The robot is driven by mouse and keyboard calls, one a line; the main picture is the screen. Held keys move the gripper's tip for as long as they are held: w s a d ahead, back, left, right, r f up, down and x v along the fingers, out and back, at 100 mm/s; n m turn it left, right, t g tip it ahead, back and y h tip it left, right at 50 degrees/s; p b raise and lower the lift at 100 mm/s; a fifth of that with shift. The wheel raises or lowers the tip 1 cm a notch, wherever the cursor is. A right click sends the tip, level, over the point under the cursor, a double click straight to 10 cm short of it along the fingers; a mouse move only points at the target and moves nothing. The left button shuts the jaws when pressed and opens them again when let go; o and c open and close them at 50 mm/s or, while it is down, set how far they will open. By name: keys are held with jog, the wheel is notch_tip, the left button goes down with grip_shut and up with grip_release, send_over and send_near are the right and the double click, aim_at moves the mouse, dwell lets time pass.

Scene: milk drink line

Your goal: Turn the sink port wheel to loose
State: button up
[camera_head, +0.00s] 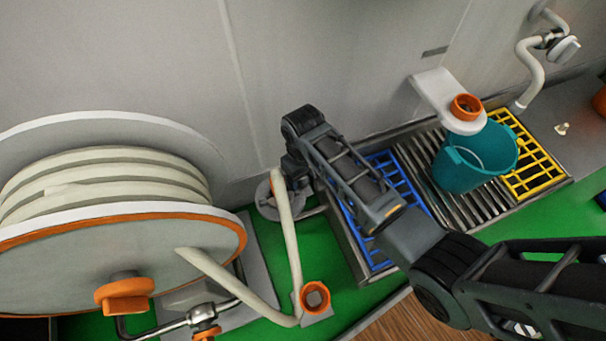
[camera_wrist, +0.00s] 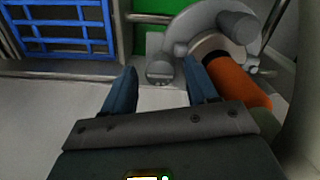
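The sink port wheel (camera_wrist: 182,46) is grey with rounded knobs and shows at the upper right of the wrist view. In the head view, its grey rim (camera_head: 265,203) shows low by the wall, partly hidden by a hose and my arm. An orange hose collar (camera_wrist: 238,84) sits at the wheel's middle. My gripper (camera_wrist: 160,68) is open. Its two blue-grey fingers are apart, with one wheel knob lying between or just beyond the tips; I cannot tell whether they touch it.
A large hose reel (camera_head: 95,255) stands at left. The cream hose (camera_head: 290,235) runs close to the wheel. The sink has a blue grate (camera_head: 385,170), a yellow grate (camera_head: 530,165) and a teal bucket (camera_head: 470,160). An orange-ringed fitting (camera_head: 315,297) stands on the green floor.

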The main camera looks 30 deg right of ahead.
jog(key=c, duration=1)
